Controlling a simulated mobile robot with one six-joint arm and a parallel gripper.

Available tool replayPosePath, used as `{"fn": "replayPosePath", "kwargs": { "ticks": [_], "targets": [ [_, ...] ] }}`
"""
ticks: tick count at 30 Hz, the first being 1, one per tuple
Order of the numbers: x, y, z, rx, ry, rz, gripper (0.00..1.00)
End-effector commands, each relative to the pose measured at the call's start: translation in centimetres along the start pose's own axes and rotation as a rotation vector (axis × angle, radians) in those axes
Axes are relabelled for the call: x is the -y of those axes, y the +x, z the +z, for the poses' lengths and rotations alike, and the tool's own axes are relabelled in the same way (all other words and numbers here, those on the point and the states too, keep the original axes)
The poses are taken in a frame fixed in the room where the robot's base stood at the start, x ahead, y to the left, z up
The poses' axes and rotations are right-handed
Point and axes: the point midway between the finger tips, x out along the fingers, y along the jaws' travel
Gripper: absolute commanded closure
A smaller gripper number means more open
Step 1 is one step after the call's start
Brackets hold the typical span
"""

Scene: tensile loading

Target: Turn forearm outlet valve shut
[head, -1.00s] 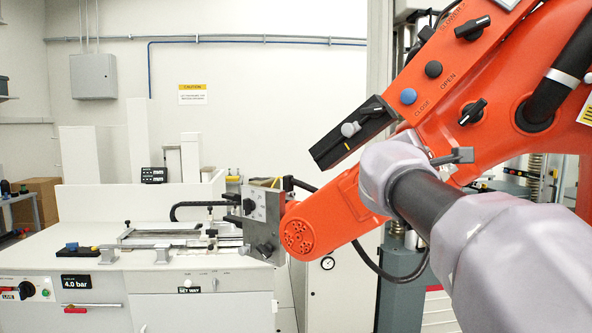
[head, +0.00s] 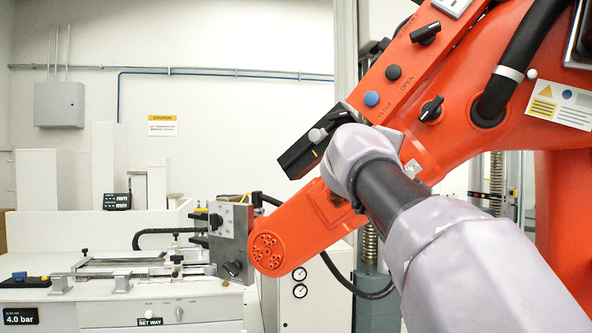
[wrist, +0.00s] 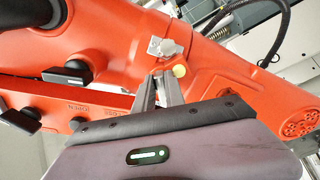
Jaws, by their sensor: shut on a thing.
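The orange forearm (head: 325,205) runs diagonally across the head view and fills much of the wrist view. In the wrist view a pale valve body (wrist: 165,47) sits on it, with a small yellowish knob (wrist: 180,71) just below. My gripper (wrist: 160,79) reaches up to this valve. It is shut on the valve's handle, which is mostly hidden between the fingers. In the head view my own arm covers my fingers. A pale fitting (head: 413,167) shows beside my wrist there. The handle's exact angle cannot be told.
A panel on the forearm has a blue button (head: 371,98), a dark button (head: 394,72) and black knobs (head: 432,108) close to my wrist. A black bar with a grey knob (head: 317,135) lies at my wrist. A bench (head: 170,300) stands at left.

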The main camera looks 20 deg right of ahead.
Motion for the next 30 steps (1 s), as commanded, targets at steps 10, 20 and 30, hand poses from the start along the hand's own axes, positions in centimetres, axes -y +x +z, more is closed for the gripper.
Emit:
{"fn": "replayPosePath", "kwargs": {
  "ticks": [10,20,30],
  "targets": [
    [0.32,0.01,0.02,0.001,0.126,-0.002,1.00],
    [0.26,0.01,-0.01,0.001,0.150,-0.002,1.00],
    [0.25,0.01,-0.01,0.001,0.149,-0.001,0.64]
  ]
}}
